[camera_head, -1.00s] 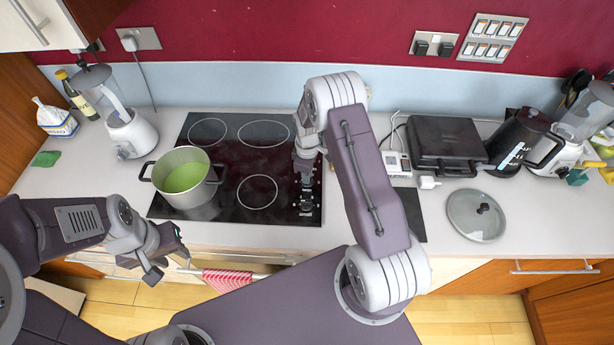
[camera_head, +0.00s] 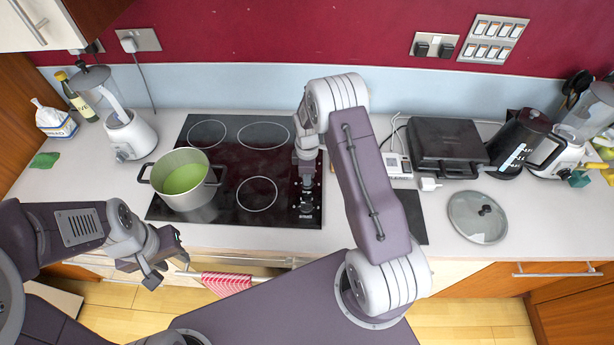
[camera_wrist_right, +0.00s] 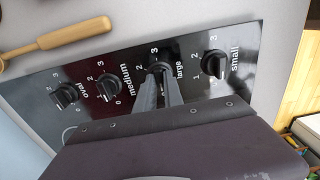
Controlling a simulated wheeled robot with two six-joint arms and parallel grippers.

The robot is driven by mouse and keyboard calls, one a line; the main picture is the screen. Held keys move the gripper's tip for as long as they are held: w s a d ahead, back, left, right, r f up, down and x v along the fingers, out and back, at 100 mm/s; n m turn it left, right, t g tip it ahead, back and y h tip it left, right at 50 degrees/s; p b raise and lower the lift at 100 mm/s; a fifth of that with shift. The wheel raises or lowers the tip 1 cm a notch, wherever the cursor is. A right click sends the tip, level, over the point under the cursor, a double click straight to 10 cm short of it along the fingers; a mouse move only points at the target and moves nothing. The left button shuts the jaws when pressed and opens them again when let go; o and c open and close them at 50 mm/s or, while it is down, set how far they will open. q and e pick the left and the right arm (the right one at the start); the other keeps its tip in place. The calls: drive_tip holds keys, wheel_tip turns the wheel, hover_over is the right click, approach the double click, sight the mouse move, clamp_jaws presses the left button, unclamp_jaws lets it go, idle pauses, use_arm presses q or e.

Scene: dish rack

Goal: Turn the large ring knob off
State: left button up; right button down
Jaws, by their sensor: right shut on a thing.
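The large ring knob (camera_wrist_right: 159,68) is a black knob on the glossy control strip in the right wrist view, with the label "large" beside it. My right gripper (camera_wrist_right: 160,82) is shut on this knob, one finger on each side. The fingers hide most of the knob, so I cannot tell where its pointer is. In the head view my right gripper (camera_head: 307,208) reaches down over the right end of the black hob (camera_head: 225,222). My left gripper (camera_head: 140,272) hangs open and empty in front of the counter edge, at lower left.
The small knob (camera_wrist_right: 214,64) sits to the right; the medium knob (camera_wrist_right: 108,88) and oval knob (camera_wrist_right: 66,95) sit to the left. A pot (camera_head: 182,200) of green liquid stands on the hob's left. A lid (camera_head: 478,218) lies on the right counter.

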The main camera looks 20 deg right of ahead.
drive_tip(key=shift+w+d+r, duration=0.1)
drive_tip(key=shift+w+r, duration=0.1)
drive_tip(key=c, duration=1.6)
unclamp_jaws()
drive_tip(key=shift+o, duration=0.7)
drive_tip(key=shift+s+f, duration=0.1)
drive_tip(key=shift+s, duration=0.1)
drive_tip(key=shift+w+r, duration=0.1)
drive_tip(key=shift+r, duration=0.35)
wheel_tip(320, 180, up, 8)
drive_tip(key=b, duration=0.2)
drive_tip(key=shift+r, duration=0.1)
